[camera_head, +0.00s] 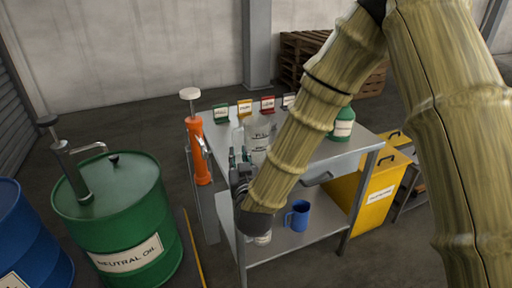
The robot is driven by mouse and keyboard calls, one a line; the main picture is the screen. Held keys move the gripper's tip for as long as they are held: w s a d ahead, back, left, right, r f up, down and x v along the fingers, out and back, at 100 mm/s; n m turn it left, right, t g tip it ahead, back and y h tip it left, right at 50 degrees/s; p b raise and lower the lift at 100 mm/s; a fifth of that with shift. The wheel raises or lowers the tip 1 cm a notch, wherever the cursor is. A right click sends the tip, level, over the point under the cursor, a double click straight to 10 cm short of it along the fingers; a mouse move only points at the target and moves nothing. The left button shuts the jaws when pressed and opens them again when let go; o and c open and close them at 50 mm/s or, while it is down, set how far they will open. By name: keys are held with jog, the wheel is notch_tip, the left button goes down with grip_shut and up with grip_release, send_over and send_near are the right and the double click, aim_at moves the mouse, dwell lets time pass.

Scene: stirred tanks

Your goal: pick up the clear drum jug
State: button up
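The clear jug (259,131) stands on the top of a grey metal table (314,160), left of the middle. It is see-through with faint markings. My arm hides part of its right side. My gripper (239,154) is at the table's front left edge, in front of the jug and a little to its left in the picture. Its two fingertips point up and look apart, with nothing visible between them. Whether a finger touches the jug cannot be told.
An orange pump (198,146) stands at the table's left edge. A green bottle (342,123) stands to the right, behind my arm. Small coloured label stands (245,108) line the back. A blue mug (298,216) is on the lower shelf. A green drum (118,215) stands left.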

aim_at(234, 141)
jog(key=shift+w+a+f, duration=0.1)
jog(key=shift+w+a, duration=0.15)
jog(key=shift+w, duration=1.4)
jog(key=shift+w+a+r, duration=0.1)
jog(key=shift+w+a, duration=0.1)
jog(key=shift+w, duration=1.5)
jog(key=shift+w+a+f, duration=0.1)
jog(key=shift+w+a, duration=0.15)
jog(key=shift+w, duration=1.4)
grip_shut()
